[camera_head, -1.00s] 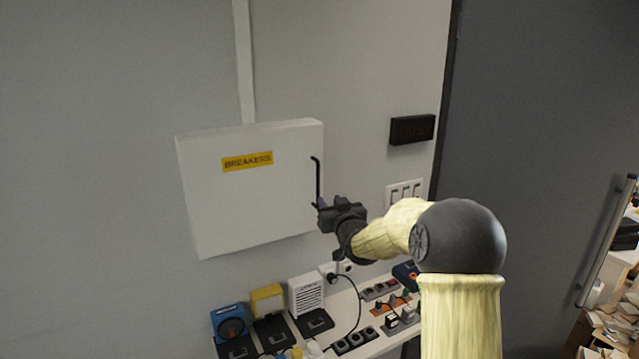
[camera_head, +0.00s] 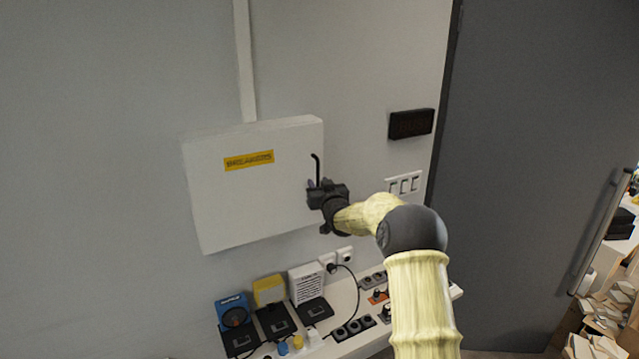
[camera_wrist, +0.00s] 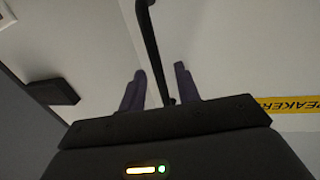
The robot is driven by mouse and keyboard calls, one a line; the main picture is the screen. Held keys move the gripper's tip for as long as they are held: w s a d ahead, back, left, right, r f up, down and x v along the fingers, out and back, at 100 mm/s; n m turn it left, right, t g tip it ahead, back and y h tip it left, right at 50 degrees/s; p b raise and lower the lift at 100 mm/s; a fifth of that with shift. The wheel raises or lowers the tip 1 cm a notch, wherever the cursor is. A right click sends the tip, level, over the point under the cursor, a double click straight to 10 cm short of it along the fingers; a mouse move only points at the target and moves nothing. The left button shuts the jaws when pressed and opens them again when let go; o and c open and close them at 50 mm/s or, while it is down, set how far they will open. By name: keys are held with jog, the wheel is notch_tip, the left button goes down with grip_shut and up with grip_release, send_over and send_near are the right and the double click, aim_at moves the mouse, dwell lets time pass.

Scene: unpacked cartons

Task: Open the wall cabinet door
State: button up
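The white wall cabinet (camera_head: 250,205) with a yellow "BREAKERS" label (camera_head: 249,160) hangs on the wall, and its door looks closed. A black bar handle (camera_head: 317,168) runs upright near the door's right edge. My gripper (camera_head: 313,190) is at the lower part of the handle and hides it there. In the wrist view the handle (camera_wrist: 152,45) passes between the two purple fingers of my gripper (camera_wrist: 160,88). The fingers stand apart with a visible gap on each side of the bar. The label also shows at the right of the wrist view (camera_wrist: 290,105).
A black display box (camera_head: 411,123) and a white switch plate (camera_head: 403,184) are on the wall to the right. Below, a white shelf (camera_head: 345,313) holds chargers, power strips and several boxes. A large dark door (camera_head: 530,160) stands at the right.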

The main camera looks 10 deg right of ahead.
grip_shut()
jog(key=shift+s, duration=0.1)
